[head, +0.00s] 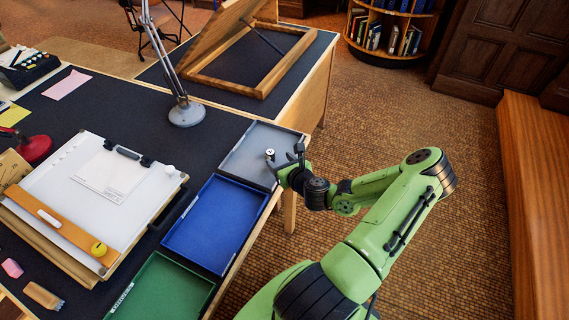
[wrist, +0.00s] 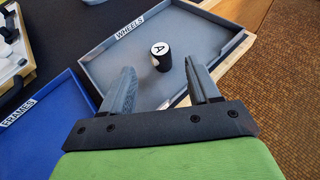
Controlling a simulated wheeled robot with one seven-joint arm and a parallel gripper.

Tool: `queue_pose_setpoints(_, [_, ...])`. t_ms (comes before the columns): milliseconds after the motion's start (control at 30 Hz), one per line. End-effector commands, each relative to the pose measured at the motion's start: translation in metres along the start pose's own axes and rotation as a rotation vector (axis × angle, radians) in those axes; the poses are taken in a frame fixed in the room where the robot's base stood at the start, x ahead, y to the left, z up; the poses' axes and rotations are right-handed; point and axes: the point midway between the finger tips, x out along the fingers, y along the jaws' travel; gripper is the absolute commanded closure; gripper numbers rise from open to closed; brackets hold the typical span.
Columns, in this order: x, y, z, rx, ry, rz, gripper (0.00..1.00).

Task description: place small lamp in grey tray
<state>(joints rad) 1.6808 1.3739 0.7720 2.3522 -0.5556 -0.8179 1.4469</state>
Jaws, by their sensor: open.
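The grey tray (head: 262,140) is at the far end of a row of trays along the desk's right edge. It also shows in the wrist view (wrist: 180,28), labelled WHEELS. A small black cylinder with a white top marked "A" (wrist: 161,57) stands in it; in the head view it is a small dark and white thing (head: 270,154). I cannot tell whether this is the small lamp. My gripper (wrist: 160,68) is open over the tray's near side, its fingers on either side of the cylinder with gaps. It also shows in the head view (head: 284,157).
A blue tray (head: 214,228) labelled FRAMES and a green tray (head: 163,289) follow towards the front. A grey jointed desk lamp (head: 186,114) stands behind. A red round-based object (head: 33,149) is at the far left. A drawing board (head: 135,205) lies left of the trays.

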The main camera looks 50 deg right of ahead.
Motion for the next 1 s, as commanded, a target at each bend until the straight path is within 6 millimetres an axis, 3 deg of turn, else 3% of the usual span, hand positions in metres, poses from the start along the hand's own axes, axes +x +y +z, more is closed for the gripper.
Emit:
queue_pose_setpoints(100, [-0.023,-0.001,-0.001,0.003,0.001,-0.002,0.39])
queue_pose_setpoints(233, [-0.033,0.003,0.0,-0.016,0.002,0.009,0.39])
queue_pose_setpoints(333, [-0.032,0.027,0.007,-0.184,0.017,0.101,0.39])
queue_pose_setpoints(467, [-0.036,0.09,0.016,-0.669,0.049,0.363,0.39])
queue_pose_setpoints(600, [-0.062,0.147,0.02,-1.257,0.062,0.661,0.39])
queue_pose_setpoints(767, [-0.109,0.183,0.042,-1.902,0.044,0.933,0.39])
queue_pose_setpoints(867, [-0.147,0.197,0.066,-2.26,0.017,1.042,0.39])
queue_pose_setpoints(1000, [-0.213,0.21,0.104,-2.681,-0.06,1.114,0.39])
